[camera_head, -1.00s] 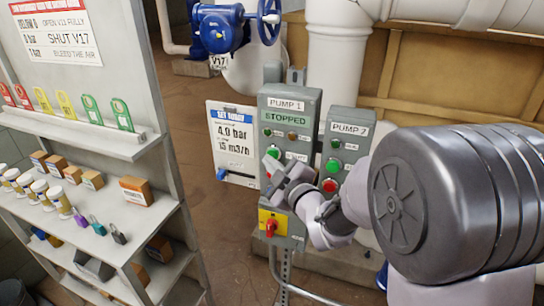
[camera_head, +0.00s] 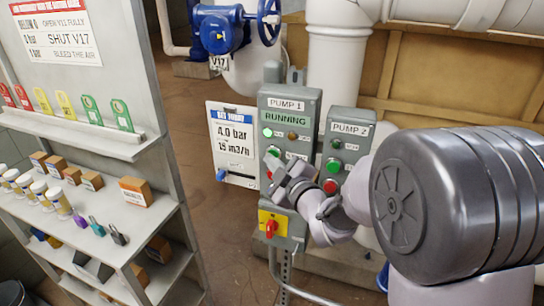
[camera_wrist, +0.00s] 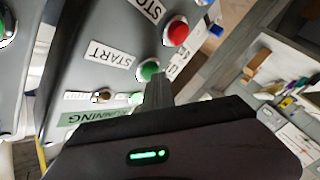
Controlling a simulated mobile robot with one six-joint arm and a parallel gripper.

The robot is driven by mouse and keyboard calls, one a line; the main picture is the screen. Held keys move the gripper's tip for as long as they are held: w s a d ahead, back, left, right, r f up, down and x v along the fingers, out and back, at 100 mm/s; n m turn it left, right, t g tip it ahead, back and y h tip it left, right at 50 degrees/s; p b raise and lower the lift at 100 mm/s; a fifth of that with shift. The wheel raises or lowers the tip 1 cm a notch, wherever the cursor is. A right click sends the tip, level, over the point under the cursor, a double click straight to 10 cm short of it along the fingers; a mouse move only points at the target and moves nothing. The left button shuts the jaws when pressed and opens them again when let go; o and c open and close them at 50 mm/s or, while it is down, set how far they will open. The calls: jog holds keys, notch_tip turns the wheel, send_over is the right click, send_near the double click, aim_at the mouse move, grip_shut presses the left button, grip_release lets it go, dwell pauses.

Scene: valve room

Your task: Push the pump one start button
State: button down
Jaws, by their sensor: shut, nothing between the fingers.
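The pump 1 control box (camera_head: 290,102) is grey, and its green display (camera_head: 286,119) reads RUNNING. A green lamp (camera_head: 267,132) under the display is lit. The green start button (camera_wrist: 149,69) shows in the wrist view beside its START label (camera_wrist: 110,53), with the red stop button (camera_wrist: 176,32) above it. My gripper (camera_wrist: 158,88) is shut and empty, its fingertips right at the edge of the green button; I cannot tell whether they touch it. In the head view my gripper (camera_head: 275,166) is in front of the box's lower buttons and partly covers them.
The pump 2 box (camera_head: 348,145), with its own green and red buttons, stands close to the right. A yellow plate with a red rotary switch (camera_head: 271,228) sits below my gripper. A white sign (camera_head: 232,145) and a shelf (camera_head: 85,133) stand to the left.

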jog(key=shift+s+a+b, duration=0.25)
jog(key=shift+s+b, duration=0.45)
jog(key=shift+s, duration=0.1)
jog(key=s+b, duration=0.1)
jog(key=s+a+b, duration=0.1)
jog(key=s, duration=0.2)
jog(key=shift+s+a+b, duration=0.35)
jog(key=shift+a+b, duration=0.05)
jog(key=shift+d, duration=0.1)
